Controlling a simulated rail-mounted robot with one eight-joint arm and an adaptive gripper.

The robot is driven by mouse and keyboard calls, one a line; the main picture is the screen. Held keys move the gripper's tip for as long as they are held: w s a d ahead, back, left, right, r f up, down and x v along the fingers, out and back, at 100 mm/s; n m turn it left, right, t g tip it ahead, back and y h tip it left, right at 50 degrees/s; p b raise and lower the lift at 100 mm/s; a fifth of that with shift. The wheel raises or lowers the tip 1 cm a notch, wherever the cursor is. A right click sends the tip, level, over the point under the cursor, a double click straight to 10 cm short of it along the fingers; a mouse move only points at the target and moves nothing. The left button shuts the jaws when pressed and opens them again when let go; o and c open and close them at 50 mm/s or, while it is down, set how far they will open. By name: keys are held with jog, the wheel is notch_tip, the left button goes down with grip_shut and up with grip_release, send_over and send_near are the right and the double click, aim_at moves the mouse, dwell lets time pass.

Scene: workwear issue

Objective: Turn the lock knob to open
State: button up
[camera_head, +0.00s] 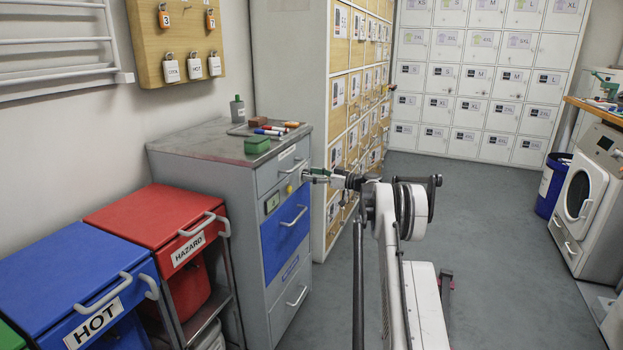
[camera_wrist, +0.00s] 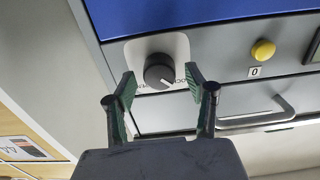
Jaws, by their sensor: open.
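The lock knob (camera_wrist: 159,71) is dark and round, on a pale plate (camera_wrist: 180,46) on the grey cabinet front. Its white pointer mark is toward the lower right in the wrist view; the lettering around it is partly hidden by a finger. My gripper (camera_wrist: 160,85) is open, with one green-padded finger on each side of the knob in that view. I cannot tell whether either pad touches it. In the head view my gripper (camera_head: 311,175) is at the cabinet's upper right front, where the knob cannot be made out.
The grey cabinet (camera_head: 200,139) has a blue drawer (camera_head: 285,222) with a handle. A yellow button (camera_wrist: 263,50) sits beside the knob. Red (camera_head: 135,215) and blue (camera_head: 60,270) bins stand to the left, wooden-door lockers (camera_head: 340,130) close behind.

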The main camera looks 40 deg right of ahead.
jog(key=shift+w, duration=0.15)
jog(key=c, duration=1.1)
jog(key=shift+c, duration=0.2)
